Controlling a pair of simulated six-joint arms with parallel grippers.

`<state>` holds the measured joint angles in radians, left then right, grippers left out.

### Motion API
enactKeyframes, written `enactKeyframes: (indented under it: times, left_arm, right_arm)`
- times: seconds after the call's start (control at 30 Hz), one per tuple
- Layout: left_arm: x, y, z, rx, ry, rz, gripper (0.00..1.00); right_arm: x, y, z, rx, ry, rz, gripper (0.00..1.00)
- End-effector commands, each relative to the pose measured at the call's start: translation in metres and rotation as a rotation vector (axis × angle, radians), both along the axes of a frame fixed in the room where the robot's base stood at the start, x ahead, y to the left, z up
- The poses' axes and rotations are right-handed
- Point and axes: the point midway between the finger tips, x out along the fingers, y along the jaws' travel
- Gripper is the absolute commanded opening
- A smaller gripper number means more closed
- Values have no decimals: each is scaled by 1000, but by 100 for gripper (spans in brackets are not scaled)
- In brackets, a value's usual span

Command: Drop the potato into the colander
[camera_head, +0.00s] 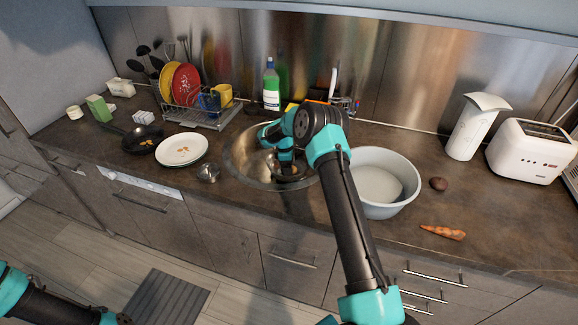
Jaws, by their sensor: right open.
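A small brown potato (438,184) lies on the dark countertop, just right of a large pale grey bowl (412,172). This bowl is the most colander-like vessel in view, though I see no holes in it. Its visible inside looks empty; my right arm passes in front of its left side. My right gripper (289,172) is open, pointing down over the round sink, well left of the potato and bowl. Its fingers are small and dark against the sink. My left arm shows only at the lower left corner; its gripper is out of frame.
An orange carrot (443,232) lies near the counter's front edge. A white toaster (531,150) and white jug (476,126) stand right. The sink (240,160) is central. A plate (182,150), pan (142,138), dish rack (205,113) and green bottle (271,85) occupy the left and back.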

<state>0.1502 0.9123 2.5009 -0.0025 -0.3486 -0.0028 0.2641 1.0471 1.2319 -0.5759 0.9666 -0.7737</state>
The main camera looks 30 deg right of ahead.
Motion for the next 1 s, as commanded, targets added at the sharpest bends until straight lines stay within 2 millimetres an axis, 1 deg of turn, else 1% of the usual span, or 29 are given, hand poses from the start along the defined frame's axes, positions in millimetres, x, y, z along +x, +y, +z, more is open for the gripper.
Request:
enactKeyframes:
  times: [0.2,0.37,0.57,0.8,1.0]
  left_arm:
    - [0,0,0,0,0,0,40]
    - [0,0,0,0,0,0,40]
    - [0,0,0,0,0,0,40]
    - [0,0,0,0,0,0,40]
    - [0,0,0,0,0,0,40]
  right_arm:
    - [0,0,2,0,0,0,78]
    - [0,0,13,-1,-1,0,78]
    - [5,3,44,0,-2,0,78]
    - [11,8,90,-1,-4,1,78]
    - [15,10,119,0,-1,0,78]
